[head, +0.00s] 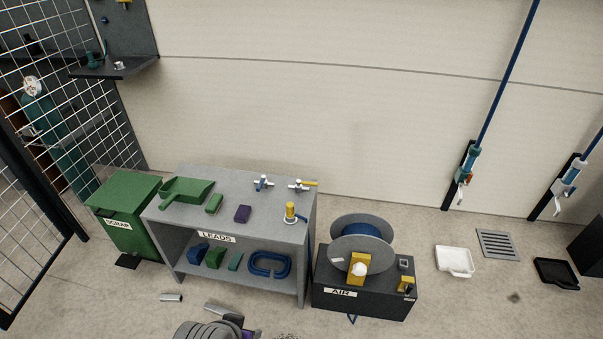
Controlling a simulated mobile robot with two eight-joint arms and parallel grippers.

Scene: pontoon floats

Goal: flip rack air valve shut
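No gripper can be made out in the head view.
A black box labelled AIR (335,292) carries a hose reel (345,243). The grey LEADS bench (165,225) holds a green scoop (186,192). A green SCRAP bin (128,238) stands left. A grey ribbed shape (205,330) at the bottom edge is unclear. White tray (455,261) on floor.

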